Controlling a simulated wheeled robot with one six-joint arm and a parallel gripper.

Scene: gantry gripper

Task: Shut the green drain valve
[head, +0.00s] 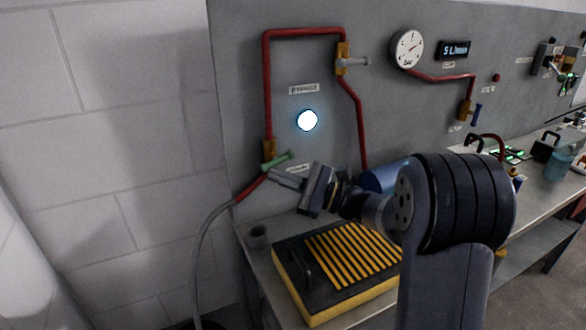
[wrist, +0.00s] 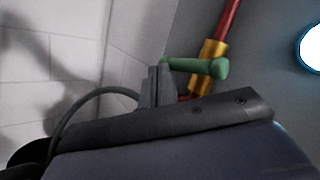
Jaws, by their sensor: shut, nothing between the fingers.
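The green drain valve handle (head: 279,160) sits on a brass valve body (head: 268,147) at the lower left of the grey panel. It slants slightly up to the right, across the line of the red pipe. In the wrist view the green handle (wrist: 203,67) lies across the brass body (wrist: 210,52), its rounded end to the right. My gripper (head: 270,173) is shut and empty, just below the handle's left end. In the wrist view my shut fingers (wrist: 157,85) are beside that left end and hide part of it. I cannot tell whether they touch.
A glowing white disc (head: 308,120) is on the panel to the upper right. A grey hose (head: 203,240) hangs at the left. Free space lies left, before the wall.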

